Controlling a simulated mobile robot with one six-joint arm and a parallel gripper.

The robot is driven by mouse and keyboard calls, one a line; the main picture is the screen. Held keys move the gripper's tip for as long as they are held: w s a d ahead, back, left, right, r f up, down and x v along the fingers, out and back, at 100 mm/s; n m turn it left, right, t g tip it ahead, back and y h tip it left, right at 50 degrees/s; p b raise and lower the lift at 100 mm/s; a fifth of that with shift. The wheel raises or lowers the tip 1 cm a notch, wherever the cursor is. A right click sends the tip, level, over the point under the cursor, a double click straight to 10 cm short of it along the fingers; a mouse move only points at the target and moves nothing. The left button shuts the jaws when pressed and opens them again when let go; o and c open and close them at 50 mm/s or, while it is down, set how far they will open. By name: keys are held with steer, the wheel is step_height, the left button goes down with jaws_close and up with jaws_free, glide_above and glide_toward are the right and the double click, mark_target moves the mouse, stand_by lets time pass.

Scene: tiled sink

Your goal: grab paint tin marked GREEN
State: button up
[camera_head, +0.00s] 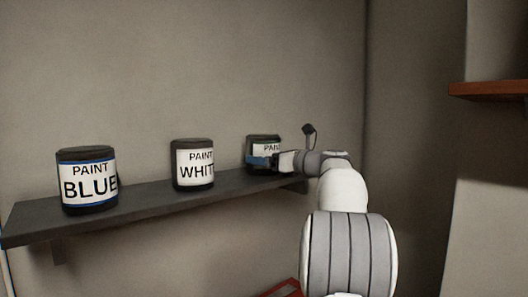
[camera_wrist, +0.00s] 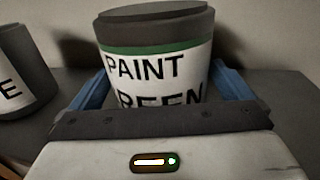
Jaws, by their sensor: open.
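The paint tin marked GREEN (camera_wrist: 150,62) stands upright in the wrist view, dark with a green band and a white label whose lower word is partly hidden. In the head view the tin (camera_head: 264,140) stands at the right end of the shelf, its label mostly covered by my gripper. My gripper (camera_head: 268,160) is at the tin. In the wrist view my gripper (camera_wrist: 160,88) is open, with one blue finger on each side of the tin. I cannot tell whether the fingers touch it.
The WHITE tin (camera_head: 193,165) and the BLUE tin (camera_head: 88,180) stand to the left on the dark shelf (camera_head: 140,202). The WHITE tin's edge also shows at the left of the wrist view (camera_wrist: 22,75). A brown shelf (camera_head: 495,90) is at the right. A red object (camera_head: 282,289) lies below.

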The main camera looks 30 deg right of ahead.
steer(key=shift+x, duration=0.75)
steer(key=shift+w+a, duration=0.1)
steer(key=shift+w, duration=0.25)
steer(key=shift+s, duration=0.1)
steer(key=shift+c, duration=0.6)
steer(key=c, duration=1.3)
steer(key=shift+r, duration=0.1)
steer(key=shift+c, duration=0.2)
